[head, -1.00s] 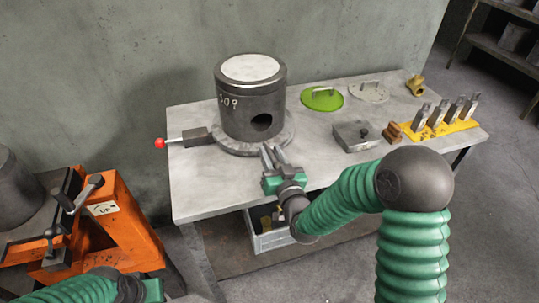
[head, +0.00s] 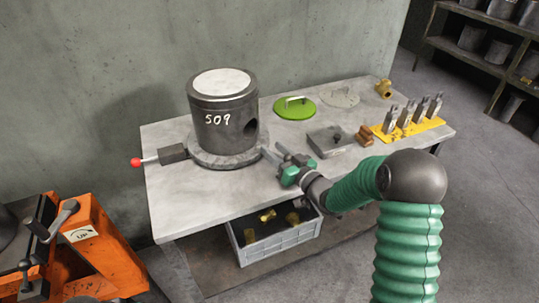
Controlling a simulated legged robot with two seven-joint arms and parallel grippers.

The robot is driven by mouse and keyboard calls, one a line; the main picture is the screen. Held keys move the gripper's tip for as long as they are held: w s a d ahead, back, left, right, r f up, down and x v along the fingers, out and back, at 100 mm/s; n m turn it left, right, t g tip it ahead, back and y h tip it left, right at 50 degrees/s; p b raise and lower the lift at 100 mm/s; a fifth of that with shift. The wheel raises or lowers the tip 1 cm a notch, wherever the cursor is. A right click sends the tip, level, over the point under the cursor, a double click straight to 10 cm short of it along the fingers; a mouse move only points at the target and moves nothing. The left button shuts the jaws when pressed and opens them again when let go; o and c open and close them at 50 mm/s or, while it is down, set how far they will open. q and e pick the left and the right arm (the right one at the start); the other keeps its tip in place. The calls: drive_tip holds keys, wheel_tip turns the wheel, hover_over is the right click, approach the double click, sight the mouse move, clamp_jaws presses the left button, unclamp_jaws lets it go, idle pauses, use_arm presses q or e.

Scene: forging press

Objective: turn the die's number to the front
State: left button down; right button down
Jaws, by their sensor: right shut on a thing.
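The die (head: 222,115) is a dark grey upright cylinder with a pale top. It stands on a round turntable plate (head: 205,160) on the bench. Its white number 509 (head: 217,119) shows on the front face, close to the middle. A dark round hole in the die shows near its right edge. My right gripper (head: 273,154) is at the right rim of the turntable plate and appears shut on that rim. The exact contact at the fingertips is too small to see. My left gripper is out of view.
A red-knobbed lever (head: 137,162) with a block sits left of the plate. A green lid (head: 294,108), a grey box (head: 330,140) and a yellow rack (head: 408,130) are to the right. A crate (head: 278,241) stands under the bench. An orange lift cart (head: 95,245) is at lower left.

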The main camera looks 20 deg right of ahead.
drive_tip(key=shift+w+d+r, duration=0.1)
drive_tip(key=shift+w+d, duration=0.05)
drive_tip(key=shift+d, duration=0.25)
drive_tip(key=shift+w+d+r, duration=0.1)
drive_tip(key=shift+w+d, duration=0.05)
drive_tip(key=shift+d, duration=0.25)
drive_tip(key=c, duration=1.2)
unclamp_jaws()
drive_tip(key=shift+o, duration=0.2)
drive_tip(key=shift+w+a+f, duration=0.1)
drive_tip(key=shift+w+f, duration=0.05)
drive_tip(key=shift+f, duration=0.1)
drive_tip(key=shift+a+f, duration=0.1)
drive_tip(key=shift+a, duration=0.05)
